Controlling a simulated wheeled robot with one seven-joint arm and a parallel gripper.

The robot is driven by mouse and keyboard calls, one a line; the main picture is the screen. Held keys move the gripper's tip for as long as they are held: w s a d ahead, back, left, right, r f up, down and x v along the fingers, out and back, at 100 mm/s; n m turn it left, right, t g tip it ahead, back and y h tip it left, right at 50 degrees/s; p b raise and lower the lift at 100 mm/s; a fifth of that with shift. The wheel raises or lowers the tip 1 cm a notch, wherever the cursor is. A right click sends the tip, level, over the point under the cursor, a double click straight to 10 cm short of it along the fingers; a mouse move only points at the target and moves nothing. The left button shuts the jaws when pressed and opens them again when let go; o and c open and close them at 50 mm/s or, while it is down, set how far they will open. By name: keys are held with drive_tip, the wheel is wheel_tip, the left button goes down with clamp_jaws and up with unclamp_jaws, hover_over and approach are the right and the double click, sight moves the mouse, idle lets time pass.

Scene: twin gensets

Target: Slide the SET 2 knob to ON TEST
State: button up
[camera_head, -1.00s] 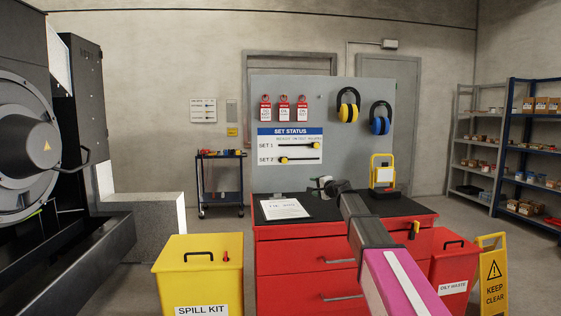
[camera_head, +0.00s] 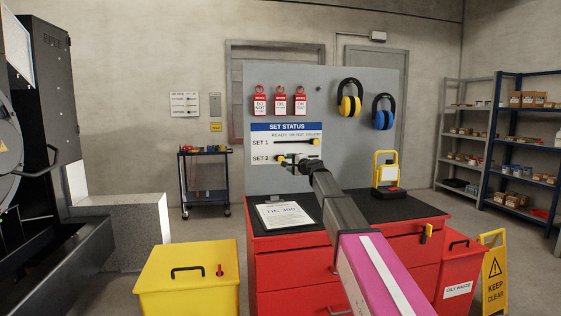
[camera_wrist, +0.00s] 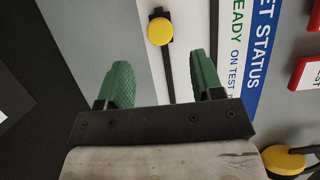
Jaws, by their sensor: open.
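The SET STATUS board (camera_head: 258,146) is white with a blue header and two dark horizontal slots. The yellow SET 2 knob (camera_head: 280,158) sits at the left end of the lower slot, the READY side. The yellow SET 1 knob (camera_head: 313,142) is at the right end of the upper slot. My gripper (camera_head: 296,160) is in front of the lower slot, partly covering it. In the wrist view, its green fingers (camera_wrist: 158,62) are open and empty. The SET 2 knob (camera_wrist: 160,31) shows beyond the fingertips, between their lines and apart from both.
Red tags (camera_head: 280,102) and ear defenders (camera_head: 349,98) hang on the grey panel (camera_head: 325,100). A red cabinet (camera_head: 290,268) stands below, bearing a paper sheet (camera_head: 284,214) and a yellow lamp (camera_head: 386,172). A yellow bin (camera_head: 190,285) stands at left.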

sight(283, 159)
drive_tip(key=x, duration=0.8)
drive_tip(key=shift+w+a, duration=0.1)
drive_tip(key=shift+a, duration=0.05)
clamp_jaws()
